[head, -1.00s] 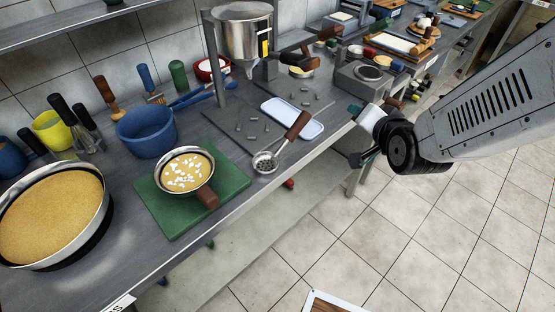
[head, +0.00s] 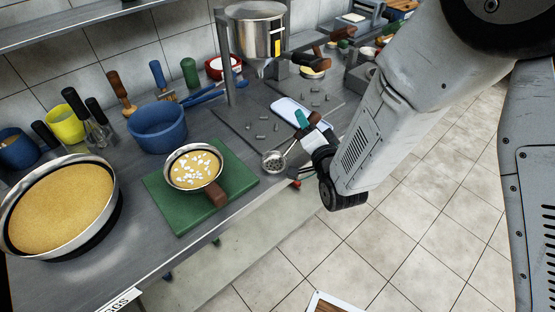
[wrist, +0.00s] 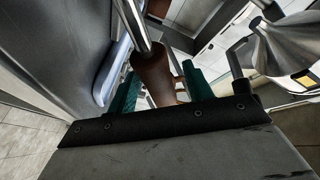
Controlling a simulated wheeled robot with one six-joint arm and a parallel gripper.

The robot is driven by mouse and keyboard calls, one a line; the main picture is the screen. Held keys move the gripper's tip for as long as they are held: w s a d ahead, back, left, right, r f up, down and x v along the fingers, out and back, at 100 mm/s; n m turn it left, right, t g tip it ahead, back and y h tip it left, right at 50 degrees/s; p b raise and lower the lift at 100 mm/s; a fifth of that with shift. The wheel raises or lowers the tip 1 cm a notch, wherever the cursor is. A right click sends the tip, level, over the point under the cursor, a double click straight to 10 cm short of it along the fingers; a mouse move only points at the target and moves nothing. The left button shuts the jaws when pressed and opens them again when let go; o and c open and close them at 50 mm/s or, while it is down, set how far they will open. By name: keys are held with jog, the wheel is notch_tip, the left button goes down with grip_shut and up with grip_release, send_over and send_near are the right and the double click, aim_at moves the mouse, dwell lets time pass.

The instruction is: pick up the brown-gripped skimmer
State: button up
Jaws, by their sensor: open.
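The skimmer (head: 273,161) lies on the steel counter near its front edge. In the head view its perforated bowl shows, while its brown grip is mostly hidden behind my gripper (head: 304,124). In the wrist view the brown grip (wrist: 152,72) runs between the two teal fingers of my gripper (wrist: 160,86), with the steel shaft leading away at the top. The fingers are open, one on each side of the grip, with a gap visible on the right. I cannot tell whether the left finger touches it.
Left of the skimmer, a pan (head: 194,165) with a brown handle stands on a green board (head: 163,198). A white-blue tray (head: 288,108) lies just behind my gripper. A steel hopper (head: 256,38) stands behind. Small grey pieces (head: 261,129) are scattered nearby.

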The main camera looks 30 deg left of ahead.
jog(key=shift+x, duration=0.9)
grip_shut()
jog(key=shift+r, duration=0.1)
